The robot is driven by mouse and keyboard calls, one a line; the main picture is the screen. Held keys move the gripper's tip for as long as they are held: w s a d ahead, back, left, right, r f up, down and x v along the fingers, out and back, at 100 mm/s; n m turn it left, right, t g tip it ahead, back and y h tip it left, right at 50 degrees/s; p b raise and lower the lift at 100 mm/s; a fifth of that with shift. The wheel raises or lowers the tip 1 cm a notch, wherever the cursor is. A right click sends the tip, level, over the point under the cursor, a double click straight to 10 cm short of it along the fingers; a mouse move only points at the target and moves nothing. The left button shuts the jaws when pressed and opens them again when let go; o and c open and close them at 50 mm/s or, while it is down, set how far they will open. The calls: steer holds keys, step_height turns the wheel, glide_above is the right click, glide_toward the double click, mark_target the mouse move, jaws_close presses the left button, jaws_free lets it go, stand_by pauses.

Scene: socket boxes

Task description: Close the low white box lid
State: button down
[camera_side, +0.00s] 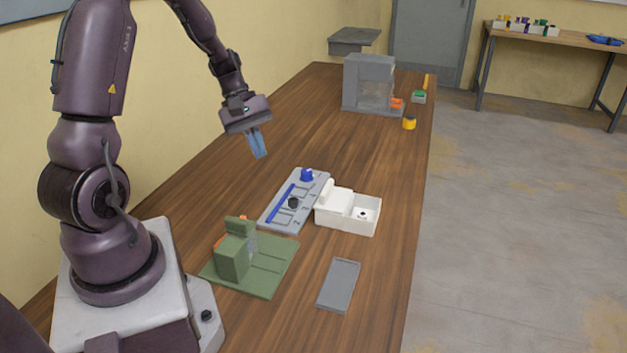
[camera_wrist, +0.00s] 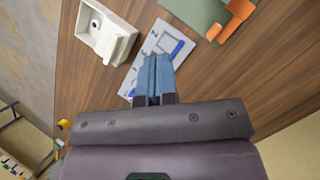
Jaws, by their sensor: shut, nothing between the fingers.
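The low white box (camera_side: 346,222) stands on the wooden table, right of the grey numbered tray. Its lid (camera_side: 335,196) looks raised at the back left end, and part of the inside with a small dark spot shows. The white box also appears in the wrist view (camera_wrist: 95,32) at the upper left. My gripper (camera_side: 259,153) hangs in the air behind and to the left of the box, well apart from it. Its blue fingers are together and empty, pointing down, and they also show in the wrist view (camera_wrist: 155,70).
A grey tray (camera_side: 266,222) with blue parts and a black knob adjoins the box. A green fixture (camera_side: 270,280) and a flat grey plate (camera_side: 339,285) lie nearer. A grey machine (camera_side: 368,82) and a yellow piece (camera_side: 409,123) stand farther back. Bare table lies between.

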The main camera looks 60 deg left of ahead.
steer(key=w+a+f+n+t+h, duration=0.2)
steer(key=a+f+n+t, duration=0.1)
steer(key=a+f+n, duration=0.4)
steer(key=n+t, duration=0.2)
steer(key=n, duration=0.1)
glide_toward(348, 201)
steer(key=shift+y, duration=0.3)
steer(key=s+a+f, duration=0.2)
steer(key=s, duration=0.1)
steer(key=shift+a+f, duration=0.3)
steer(key=shift+a, duration=0.1)
steer(key=shift+w+d+r, duration=0.1)
steer(key=shift+w+d, duration=0.7)
steer(key=shift+w, duration=0.05)
steer(key=shift+w+d, duration=0.4)
steer(key=w+d, duration=0.5)
steer(key=shift+w+d, duration=0.4)
